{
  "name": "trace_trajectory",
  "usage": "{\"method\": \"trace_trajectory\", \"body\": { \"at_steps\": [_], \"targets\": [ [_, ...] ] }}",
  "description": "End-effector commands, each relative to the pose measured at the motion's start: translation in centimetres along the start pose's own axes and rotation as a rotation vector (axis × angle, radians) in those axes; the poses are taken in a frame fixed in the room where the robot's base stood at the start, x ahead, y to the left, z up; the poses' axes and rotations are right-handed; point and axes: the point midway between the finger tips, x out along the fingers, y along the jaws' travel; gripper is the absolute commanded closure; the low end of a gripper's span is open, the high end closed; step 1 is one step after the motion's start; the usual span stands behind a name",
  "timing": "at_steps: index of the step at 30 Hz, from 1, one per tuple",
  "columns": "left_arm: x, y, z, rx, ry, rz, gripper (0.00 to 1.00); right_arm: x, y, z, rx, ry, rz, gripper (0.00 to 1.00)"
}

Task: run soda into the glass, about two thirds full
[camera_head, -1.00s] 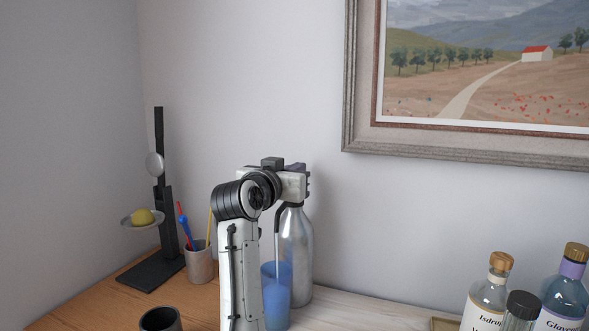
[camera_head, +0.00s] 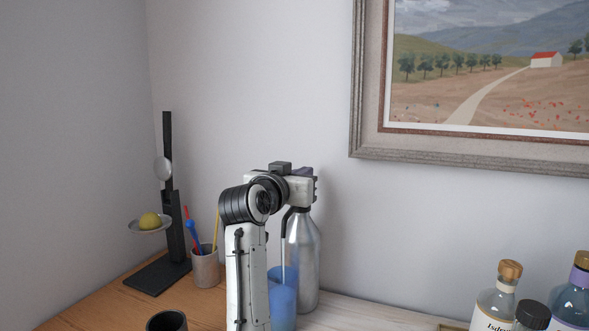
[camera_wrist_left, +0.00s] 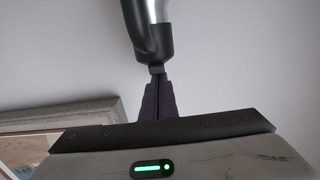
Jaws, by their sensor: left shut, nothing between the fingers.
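The soda siphon (camera_head: 304,255), a silver bottle with a dark curved spout, stands upright by the wall behind my left arm. Its head also shows in the left wrist view (camera_wrist_left: 147,35). The blue glass (camera_head: 283,306) stands under the spout, its left side hidden by my arm. A thin pale line runs from the spout into it, and the blue looks denser in its lower part, more than half way up. My left gripper (camera_head: 313,187) is at the siphon's top; its shut fingers (camera_wrist_left: 157,92) meet the siphon's head. The right gripper is out of view.
A black stand (camera_head: 168,240) with a dish and a yellow fruit (camera_head: 149,220) is at the left, beside a cup of sticks (camera_head: 205,268). A dark cup (camera_head: 167,321) is in front. Bottles (camera_head: 494,300) stand at the right. A framed picture (camera_head: 365,145) hangs above.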

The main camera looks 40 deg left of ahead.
Motion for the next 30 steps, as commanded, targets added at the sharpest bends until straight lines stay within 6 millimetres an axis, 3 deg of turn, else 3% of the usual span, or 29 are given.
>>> {"method": "trace_trajectory", "body": {
  "at_steps": [8,11,21,30],
  "targets": [
    [-0.3,0.8,-4.4,0.002,0.0,0.01,1.0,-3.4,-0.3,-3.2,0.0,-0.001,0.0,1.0],
    [-2.3,0.8,-3.6,0.002,0.004,0.01,1.0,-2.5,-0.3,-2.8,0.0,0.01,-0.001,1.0],
    [-8.9,0.7,-4.1,0.002,0.003,0.01,1.0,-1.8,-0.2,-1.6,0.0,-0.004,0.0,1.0],
    [-10.3,0.7,-4.2,0.001,0.001,0.011,1.0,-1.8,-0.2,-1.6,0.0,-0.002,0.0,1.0]
  ]
}}
